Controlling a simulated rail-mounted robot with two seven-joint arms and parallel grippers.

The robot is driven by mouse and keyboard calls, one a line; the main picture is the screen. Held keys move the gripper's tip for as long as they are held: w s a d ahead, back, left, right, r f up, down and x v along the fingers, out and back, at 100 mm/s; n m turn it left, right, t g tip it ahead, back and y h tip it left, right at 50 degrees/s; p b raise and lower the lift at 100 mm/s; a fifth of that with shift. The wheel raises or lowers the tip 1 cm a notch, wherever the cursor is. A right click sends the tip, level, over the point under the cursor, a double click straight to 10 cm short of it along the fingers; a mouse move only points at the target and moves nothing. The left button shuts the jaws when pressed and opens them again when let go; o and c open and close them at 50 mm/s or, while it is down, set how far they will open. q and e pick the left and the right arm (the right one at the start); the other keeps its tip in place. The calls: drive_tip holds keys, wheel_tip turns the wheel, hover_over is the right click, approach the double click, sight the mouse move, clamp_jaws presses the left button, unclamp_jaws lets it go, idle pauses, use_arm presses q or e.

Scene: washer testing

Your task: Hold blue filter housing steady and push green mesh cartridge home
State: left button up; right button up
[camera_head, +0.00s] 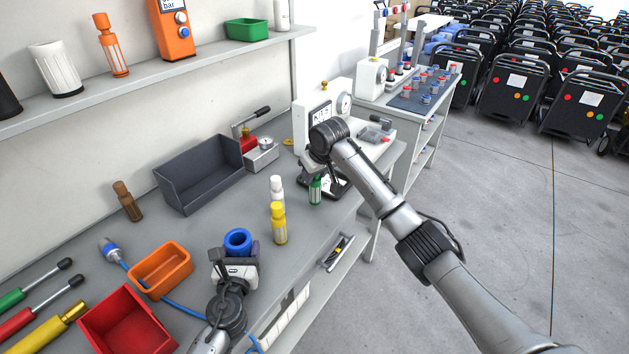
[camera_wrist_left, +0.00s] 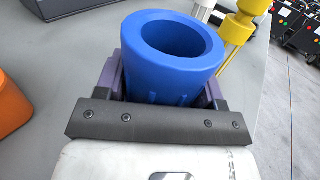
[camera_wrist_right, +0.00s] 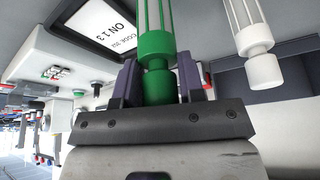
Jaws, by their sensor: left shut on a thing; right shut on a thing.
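The blue filter housing (camera_head: 238,241) stands upright near the bench's front edge, its round opening facing up and empty. My left gripper (camera_head: 237,255) is shut around it; in the left wrist view the housing (camera_wrist_left: 170,62) sits between both fingers. The green mesh cartridge (camera_head: 315,192) is farther back to the right, beside the white and yellow cartridges. My right gripper (camera_head: 315,178) is shut on its green end; in the right wrist view the cartridge (camera_wrist_right: 156,50) sits between the fingers. I cannot tell whether its base touches the bench. It is well apart from the housing.
A yellow cartridge (camera_head: 279,224) and a white cartridge (camera_head: 276,188) stand between housing and green cartridge. A gauge tester (camera_head: 318,110) is behind. A grey bin (camera_head: 202,180), orange bin (camera_head: 161,270) and red bin (camera_head: 126,322) lie left. A blue cable (camera_head: 183,307) runs near my left arm.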

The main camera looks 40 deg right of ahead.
drive_tip(key=shift+n, duration=0.3)
drive_tip(key=r, duration=0.5)
drive_tip(key=a+r, duration=0.1)
drive_tip(key=r, duration=0.2)
drive_tip(key=shift+w+r, duration=0.2)
drive_tip(key=w+a+r+n+y, duration=0.1)
drive_tip(key=a+r+n+y, duration=0.1)
drive_tip(key=a+r+n, duration=0.45)
drive_tip(key=n+g+y, duration=0.2)
drive_tip(key=n, duration=0.4)
hover_over(227, 239)
drive_tip(key=s+d, duration=0.1)
drive_tip(key=d, duration=0.1)
wheel_tip(227, 239, down, 2)
drive_tip(key=shift+a+f+y, duration=0.2)
drive_tip(key=shift+f+y, duration=0.1)
drive_tip(key=shift+f, duration=1.4)
drive_tip(key=shift+f, duration=0.3)
drive_tip(key=shift+f, duration=0.65)
drive_tip(key=shift+f, duration=0.25)
drive_tip(key=shift+f, duration=2.1)
drive_tip(key=shift+f, duration=0.35)
